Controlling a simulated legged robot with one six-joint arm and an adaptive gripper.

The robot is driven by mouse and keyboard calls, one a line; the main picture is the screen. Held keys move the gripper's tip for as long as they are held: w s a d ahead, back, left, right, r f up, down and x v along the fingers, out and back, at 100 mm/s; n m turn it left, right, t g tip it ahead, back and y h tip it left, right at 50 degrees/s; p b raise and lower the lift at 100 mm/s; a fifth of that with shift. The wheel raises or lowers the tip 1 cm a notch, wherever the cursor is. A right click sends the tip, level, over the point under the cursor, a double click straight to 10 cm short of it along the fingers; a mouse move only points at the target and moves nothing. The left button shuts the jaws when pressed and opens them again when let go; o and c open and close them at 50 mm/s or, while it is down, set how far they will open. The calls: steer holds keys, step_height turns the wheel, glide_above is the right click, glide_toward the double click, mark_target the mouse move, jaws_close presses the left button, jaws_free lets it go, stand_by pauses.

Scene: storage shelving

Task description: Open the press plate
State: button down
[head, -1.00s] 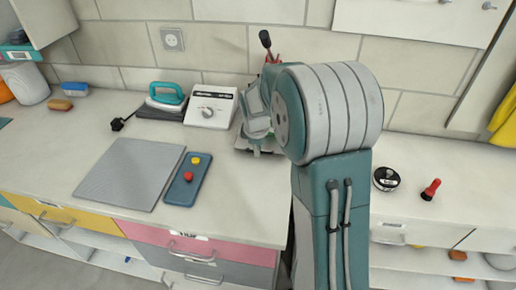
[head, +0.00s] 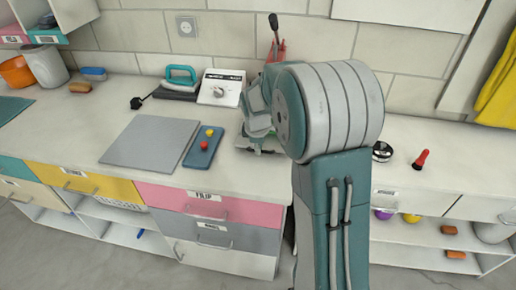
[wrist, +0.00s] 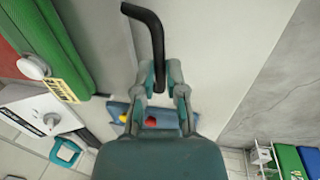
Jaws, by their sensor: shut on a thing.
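My gripper (wrist: 160,85) is shut on a black bent handle (wrist: 156,42) in the wrist view. The handle runs up between the fingers and out toward the top edge; what it joins is out of sight. In the head view my arm's large round joint hides much of the work spot, and my gripper cannot be made out clearly. A black-tipped lever (head: 274,24) with red parts (head: 279,50) stands up behind my arm on the counter. The press plate itself cannot be told apart in either view.
A grey mat (head: 148,143) and a blue panel with red and yellow buttons (head: 203,150) lie left of my arm. A white dial box (head: 219,88) and teal-handled iron (head: 180,77) stand behind. A black round item (head: 382,151) and red tool (head: 421,159) lie right.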

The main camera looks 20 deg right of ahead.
steer(key=c, duration=0.7)
jaws_free()
step_height(320, 180, up, 12)
steer(key=s+a, duration=0.1)
steer(key=shift+s+a+f, duration=0.2)
steer(key=shift+s+a, duration=0.05)
steer(key=shift+s, duration=0.15)
steer(key=s+a+r+m+t, duration=0.1)
steer(key=s+a+m, duration=0.2)
steer(key=s, duration=0.5)
steer(key=s+a+r+m+t, duration=0.1)
steer(key=s+m, duration=0.3)
steer(key=s, duration=0.4)
steer(key=s+a+r+m+t+y, duration=0.1)
steer(key=s+a+m, duration=0.3)
steer(key=s, duration=0.5)
steer(key=shift+a+r+t, duration=0.15)
steer(key=shift+a+t, duration=0.2)
steer(key=shift+t, duration=0.05)
